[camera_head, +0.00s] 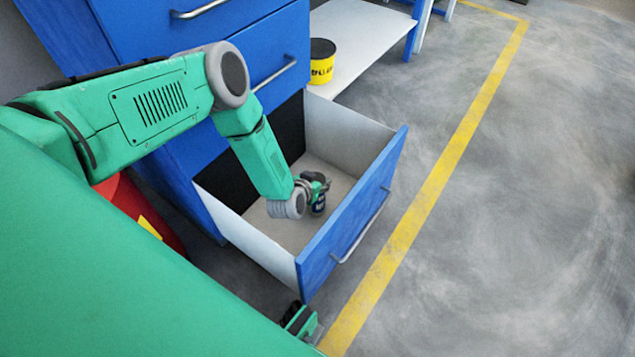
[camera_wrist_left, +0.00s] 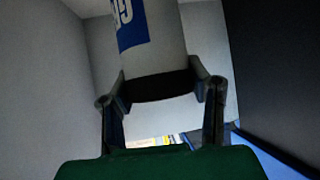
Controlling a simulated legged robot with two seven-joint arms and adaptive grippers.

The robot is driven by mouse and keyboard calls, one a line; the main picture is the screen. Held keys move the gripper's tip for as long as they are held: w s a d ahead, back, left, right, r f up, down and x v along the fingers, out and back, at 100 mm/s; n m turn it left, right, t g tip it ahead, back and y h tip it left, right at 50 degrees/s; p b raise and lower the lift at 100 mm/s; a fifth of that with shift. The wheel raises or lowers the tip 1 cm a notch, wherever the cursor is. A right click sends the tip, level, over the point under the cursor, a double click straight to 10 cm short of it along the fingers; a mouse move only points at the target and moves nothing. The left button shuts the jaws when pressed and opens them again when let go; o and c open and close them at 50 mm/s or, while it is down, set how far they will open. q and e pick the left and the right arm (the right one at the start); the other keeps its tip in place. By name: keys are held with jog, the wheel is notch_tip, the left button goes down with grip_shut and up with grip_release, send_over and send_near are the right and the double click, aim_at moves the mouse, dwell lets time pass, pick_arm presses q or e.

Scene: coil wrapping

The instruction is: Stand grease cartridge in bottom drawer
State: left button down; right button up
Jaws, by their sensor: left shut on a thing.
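The bottom drawer (camera_head: 225,214) is pulled open, with pale inner walls and floor and a blue front. My left gripper (camera_head: 318,183) is inside it, shut on the grease cartridge (camera_head: 318,204). In the left wrist view the cartridge (camera_wrist_left: 157,58) is pale with a blue label and a dark band. The left fingers (camera_wrist_left: 158,95) sit on either side of that band. The cartridge looks about upright in the head view; I cannot tell whether it touches the drawer floor. A green and dark part of mine near the drawer's front corner may be the right gripper (camera_head: 301,321).
Closed blue drawers (camera_head: 262,50) with metal handles stand above the open one. A black-lidded yellow tub (camera_head: 322,62) stands on a pale shelf (camera_head: 362,35) behind. A red object (camera_head: 140,210) is partly hidden behind my arm. The drawer floor around the cartridge looks clear.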

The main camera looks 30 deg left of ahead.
pick_arm(q)
jog(key=shift+d, duration=0.3)
jog(key=c, duration=0.8)
grip_release()
jog(key=shift+f, duration=0.1)
jog(key=shift+c, duration=0.2)
jog(key=shift+a, duration=0.15)
jog(key=shift+s+r+p, duration=0.15)
jog(key=shift+r+p, duration=0.1)
jog(key=shift+p, duration=0.05)
jog(key=p+v, duration=0.5)
jog(key=v, duration=0.6)
jog(key=shift+s+p, duration=0.3)
jog(key=shift+p, duration=0.1)
jog(key=shift+r, duration=0.15)
